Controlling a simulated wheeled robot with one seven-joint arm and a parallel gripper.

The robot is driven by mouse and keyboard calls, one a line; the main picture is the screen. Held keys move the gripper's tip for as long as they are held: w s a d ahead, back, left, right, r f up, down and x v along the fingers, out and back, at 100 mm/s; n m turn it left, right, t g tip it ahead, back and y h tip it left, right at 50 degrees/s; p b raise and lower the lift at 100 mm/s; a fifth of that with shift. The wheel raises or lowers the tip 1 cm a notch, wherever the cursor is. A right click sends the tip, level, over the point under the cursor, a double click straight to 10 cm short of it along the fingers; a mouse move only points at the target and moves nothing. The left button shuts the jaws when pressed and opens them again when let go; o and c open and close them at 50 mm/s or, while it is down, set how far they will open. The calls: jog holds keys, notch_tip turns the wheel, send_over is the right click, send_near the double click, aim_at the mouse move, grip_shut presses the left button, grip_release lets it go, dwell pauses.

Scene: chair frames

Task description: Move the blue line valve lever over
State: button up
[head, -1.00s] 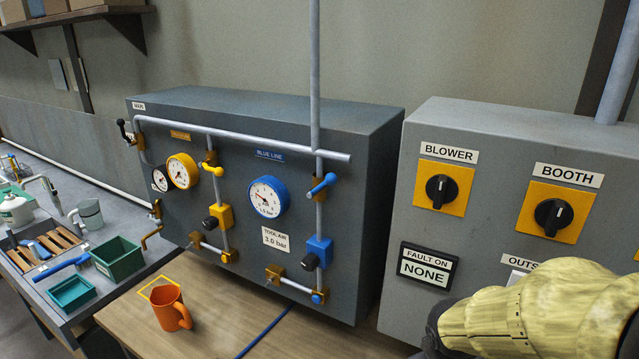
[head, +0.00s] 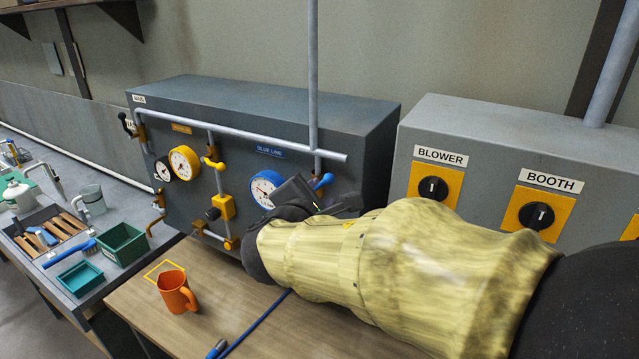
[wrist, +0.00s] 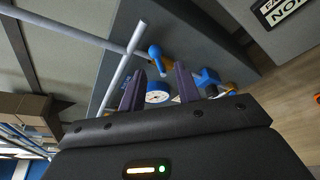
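The blue line valve lever (head: 322,181) is a short blue handle on the vertical pipe under the BLUE LINE label (head: 270,151). In the head view my gripper (head: 325,198) is just in front of it and hides part of the valve and pipe. In the wrist view the blue lever (wrist: 156,56) shows beyond and between the two dark fingers. My gripper (wrist: 159,84) is open with nothing between its fingertips. The lever looks apart from the fingers. The blue dial gauge (head: 265,189) is left of the lever, partly covered by my gripper.
A yellow valve lever (head: 213,164) and yellow gauge (head: 184,163) are on the left of the panel. The grey switch box (head: 400,135) stands close on the right. An orange mug (head: 175,291) and a blue hose (head: 247,329) are on the wooden bench below.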

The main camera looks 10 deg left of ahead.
aim_at(327, 180)
jog(key=shift+w+a+r, duration=0.15)
jog(key=shift+r, duration=0.1)
jog(key=b+x, duration=0.2)
jog(key=x, duration=0.4)
jog(key=shift+w+f, duration=0.25)
jog(key=shift+w, duration=0.65)
jog(key=c, duration=0.5)
